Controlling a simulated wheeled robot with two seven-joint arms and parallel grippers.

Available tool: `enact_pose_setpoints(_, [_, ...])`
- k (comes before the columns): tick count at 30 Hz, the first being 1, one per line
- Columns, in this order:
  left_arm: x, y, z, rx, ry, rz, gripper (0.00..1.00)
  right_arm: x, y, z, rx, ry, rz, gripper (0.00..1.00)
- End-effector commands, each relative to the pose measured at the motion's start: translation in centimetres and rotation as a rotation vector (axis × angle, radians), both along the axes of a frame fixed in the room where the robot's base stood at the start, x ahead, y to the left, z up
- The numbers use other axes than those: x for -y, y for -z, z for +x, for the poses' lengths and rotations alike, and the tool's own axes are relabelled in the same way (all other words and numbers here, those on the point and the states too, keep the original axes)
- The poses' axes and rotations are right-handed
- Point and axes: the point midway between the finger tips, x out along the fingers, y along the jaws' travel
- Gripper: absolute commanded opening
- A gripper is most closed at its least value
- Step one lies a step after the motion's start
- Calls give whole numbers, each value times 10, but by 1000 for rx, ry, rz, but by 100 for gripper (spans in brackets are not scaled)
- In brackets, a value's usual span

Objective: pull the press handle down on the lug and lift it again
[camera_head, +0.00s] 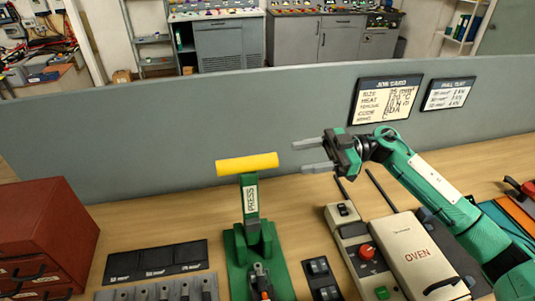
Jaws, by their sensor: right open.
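The green press (236,262) stands on the bench in the middle of the view, with "PRESS" on its upright lever. Its yellow handle bar (247,163) lies crosswise at the top of the lever, raised. My left gripper is not in view.
A red drawer cabinet (45,232) stands at the left. A cream oven box (415,252) and a control box with a red knob (366,251) lie under my right arm. Dark labelled trays (155,261) are left of the press. A grey panel (180,130) closes the bench's back.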

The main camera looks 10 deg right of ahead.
Motion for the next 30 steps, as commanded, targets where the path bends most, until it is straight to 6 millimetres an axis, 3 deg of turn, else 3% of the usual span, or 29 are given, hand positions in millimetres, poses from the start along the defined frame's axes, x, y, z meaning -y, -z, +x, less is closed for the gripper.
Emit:
enact_pose_setpoints(5, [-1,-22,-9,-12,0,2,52,-41,-6,-1,1,-3,5,52])
enact_pose_setpoints(12, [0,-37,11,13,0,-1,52,-79,-4,0,0,-2,3,52])
enact_pose_setpoints(18, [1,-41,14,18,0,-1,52,-91,-1,0,1,1,1,52])
enact_pose_setpoints(26, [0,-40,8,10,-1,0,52,-92,0,0,1,1,0,52])
enact_pose_setpoints(30, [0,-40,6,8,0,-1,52,-92,-1,0,1,1,0,27])
